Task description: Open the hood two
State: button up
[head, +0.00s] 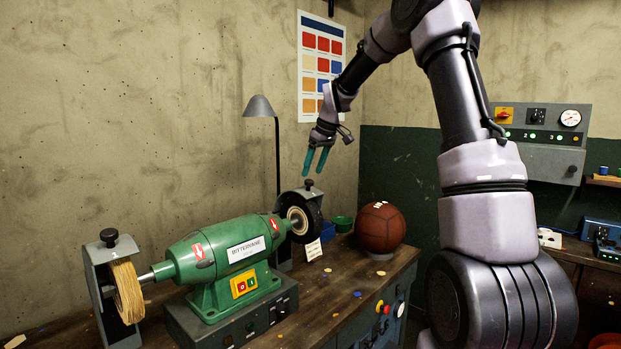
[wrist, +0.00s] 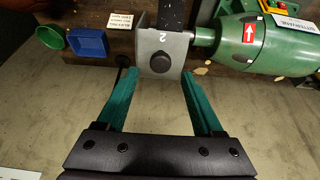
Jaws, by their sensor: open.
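Hood two is a grey metal guard (wrist: 180,50) marked "2", with a dark round knob (wrist: 160,62), in the wrist view. In the head view the hood (head: 292,197) sits over the dark wheel (head: 313,217) at the far end of the green grinder (head: 215,255), its knob (head: 309,183) on top. The hood looks down over the wheel. My gripper (head: 314,170) has teal fingers, open and empty, pointing down just above the knob. In the wrist view the knob shows between and beyond the fingertips (wrist: 160,77). I cannot tell whether they touch it.
The other hood (head: 105,255) with its own knob covers a tan wheel (head: 127,290) at the near left. A lamp (head: 260,107) stands behind the grinder. A brown ball (head: 380,228), a blue bin (wrist: 87,42) and a green bowl (wrist: 49,37) are near hood two.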

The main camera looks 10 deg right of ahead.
aim_at(310, 181)
jog(key=shift+x, duration=1.85)
grip_shut()
